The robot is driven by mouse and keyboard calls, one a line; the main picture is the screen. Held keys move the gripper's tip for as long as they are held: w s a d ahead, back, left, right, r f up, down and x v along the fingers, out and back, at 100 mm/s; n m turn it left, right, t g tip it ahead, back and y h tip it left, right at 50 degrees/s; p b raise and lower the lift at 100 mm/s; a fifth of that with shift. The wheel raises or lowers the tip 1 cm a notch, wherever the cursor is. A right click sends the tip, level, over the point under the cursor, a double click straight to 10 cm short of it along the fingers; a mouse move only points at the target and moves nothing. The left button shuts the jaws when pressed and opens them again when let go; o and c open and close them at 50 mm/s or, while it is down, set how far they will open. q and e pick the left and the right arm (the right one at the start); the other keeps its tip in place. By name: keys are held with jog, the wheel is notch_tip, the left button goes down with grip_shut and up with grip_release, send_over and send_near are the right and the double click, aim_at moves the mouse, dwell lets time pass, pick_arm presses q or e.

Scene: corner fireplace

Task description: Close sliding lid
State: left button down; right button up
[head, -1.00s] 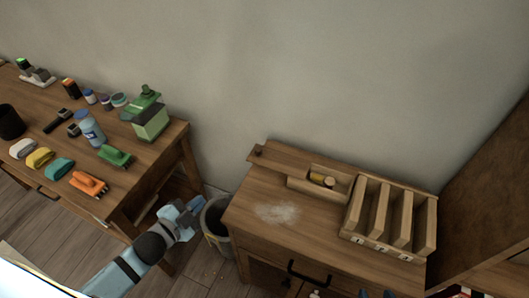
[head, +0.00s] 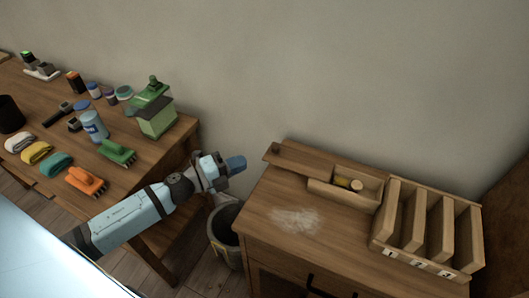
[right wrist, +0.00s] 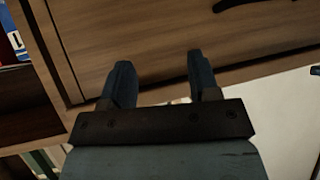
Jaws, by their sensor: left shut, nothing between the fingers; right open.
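A small wooden box (head: 340,197) stands at the back of the wooden cabinet top, with a yellowish cylinder (head: 356,185) inside. Its flat wooden sliding lid (head: 305,162) is slid out to the left and has a dark knob (head: 276,149) at its left end. The box's right part is uncovered. My left gripper (head: 236,163) is shut and empty, left of the cabinet and above the bin, apart from the lid. My right gripper (right wrist: 160,80) is open and empty in the right wrist view, in front of a wooden drawer front (right wrist: 160,40).
A slotted wooden organizer (head: 430,228) stands right of the box. A white powdery patch (head: 296,220) lies on the cabinet top (head: 265,200). A grey bin (head: 222,225) stands between the cabinet and a left table (head: 130,185) with brushes, cloths and bottles.

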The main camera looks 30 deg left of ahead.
aim_at(272, 150)
pick_arm(q)
jog(key=x, duration=0.7)
jog(key=shift+r+p, duration=0.1)
jog(key=shift+p, duration=0.2)
jog(key=shift+w+d, duration=0.2)
jog(key=shift+w, duration=0.1)
pick_arm(e)
jog(key=shift+s, duration=0.1)
jog(key=shift+r, duration=0.1)
